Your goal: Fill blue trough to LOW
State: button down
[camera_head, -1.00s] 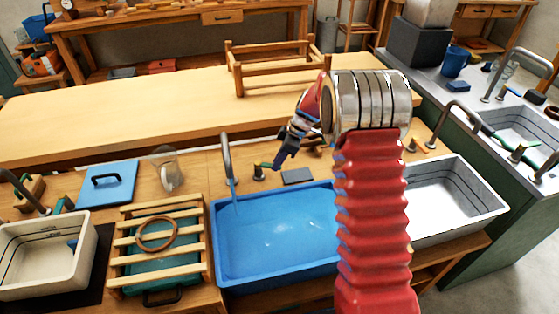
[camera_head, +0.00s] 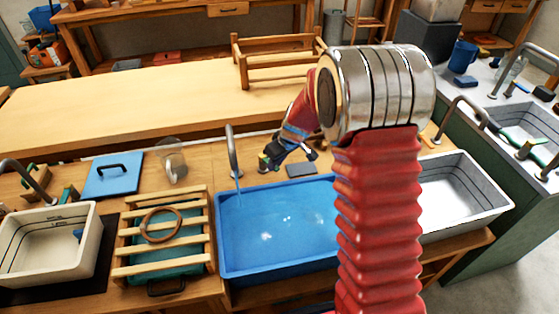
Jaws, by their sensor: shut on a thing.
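The blue trough (camera_head: 275,272) stands at the counter's front edge. Pale glints in it look like water, and I can make out no level line on its walls. A grey curved tap (camera_head: 231,140) stands behind its left end. A thin pale streak below the spout looks like running water. My gripper (camera_head: 267,161) is at the green-tipped tap handle (camera_head: 263,158), right of the spout, and is shut on it. The dark fingers partly cover the handle. My red arm hides the trough's right end.
A slatted wooden rack (camera_head: 195,232) with a brown ring and a cream trough (camera_head: 82,266) stand left. A dark flat block (camera_head: 301,170) is right of the handle. A grey trough (camera_head: 462,222) stands right.

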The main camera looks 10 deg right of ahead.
jog(key=shift+s+a+r+m+t+h, duration=0.1)
jog(key=shift+a+m+t+h, duration=0.1)
jog(key=shift+a+m, duration=0.25)
jog(key=shift+s+a+m+t+h, duration=0.1)
jog(key=shift+a+m+h, duration=0.1)
jog(key=shift+m, duration=0.45)
jog(key=shift+s+a+m+h, duration=0.1)
jog(key=shift+a+m+h, duration=0.2)
jog(key=shift+a+m, duration=0.35)
jog(key=shift+s+a+m+h, duration=0.1)
jog(key=shift+a+m+h, duration=0.25)
jog(key=shift+m, duration=0.6)
jog(key=shift+w+a+m, duration=0.1)
jog(key=shift+a+m, duration=0.05)
jog(key=shift+m, duration=0.15)
jog(key=c, duration=1.6)
grip_release()
jog(key=shift+c, duration=0.2)
jog(key=v, duration=1.3)
jog(key=shift+s+r, duration=0.2)
jog(key=shift+s, duration=0.1)
jog(key=shift+a, duration=0.1)
